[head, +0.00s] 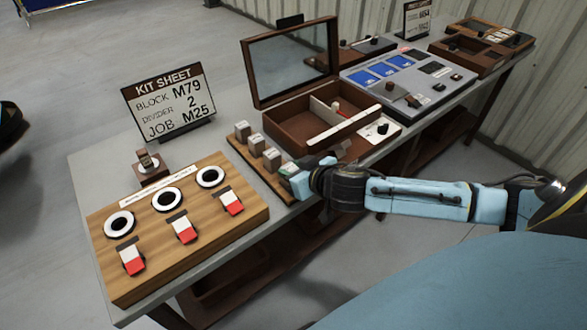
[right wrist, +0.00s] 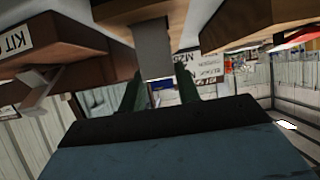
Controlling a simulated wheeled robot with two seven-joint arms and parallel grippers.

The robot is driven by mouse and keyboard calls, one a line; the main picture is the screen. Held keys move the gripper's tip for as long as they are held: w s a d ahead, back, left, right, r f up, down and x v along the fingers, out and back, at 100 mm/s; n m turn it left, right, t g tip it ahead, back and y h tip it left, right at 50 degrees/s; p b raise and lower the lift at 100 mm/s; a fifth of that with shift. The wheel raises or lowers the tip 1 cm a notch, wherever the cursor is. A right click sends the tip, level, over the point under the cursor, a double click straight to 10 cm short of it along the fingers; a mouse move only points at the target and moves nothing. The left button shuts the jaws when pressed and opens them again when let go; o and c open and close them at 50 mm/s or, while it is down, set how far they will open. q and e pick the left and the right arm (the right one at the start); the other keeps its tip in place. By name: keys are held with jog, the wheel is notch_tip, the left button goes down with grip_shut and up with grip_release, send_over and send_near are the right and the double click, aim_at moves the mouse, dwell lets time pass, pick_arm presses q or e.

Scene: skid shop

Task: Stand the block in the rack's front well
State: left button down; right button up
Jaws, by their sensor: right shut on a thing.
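Grey blocks stand in a row on a wooden strip (head: 258,176) at the table's middle; one is the left-hand block (head: 242,131). My right gripper (head: 292,172) is at the near end of this row. In the right wrist view, its two dark green fingers (right wrist: 158,92) are shut on a grey block (right wrist: 152,45), close to the wood. Whether the block still touches the strip I cannot tell. A small brown holder (head: 152,172) with something in it stands before the kit sheet (head: 169,102); whether it is the rack I cannot tell. My left gripper is out of view.
The sheet reads block M79, divider 2, job M25. A wooden panel (head: 240,216) with three rings and red-and-white switches lies at the near left. An open brown box (head: 276,110) with a raised lid is behind my gripper. A grey panel (head: 440,97) lies beyond it.

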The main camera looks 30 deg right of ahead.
jog(key=shift+f, duration=0.15)
jog(key=o, duration=1.2)
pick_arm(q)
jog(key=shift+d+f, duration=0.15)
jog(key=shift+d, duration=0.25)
pick_arm(e)
jog(key=shift+o, duration=0.5)
jog(key=shift+o, duration=1.3)
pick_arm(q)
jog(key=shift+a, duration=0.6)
pick_arm(e)
jog(key=shift+o, duration=0.3)
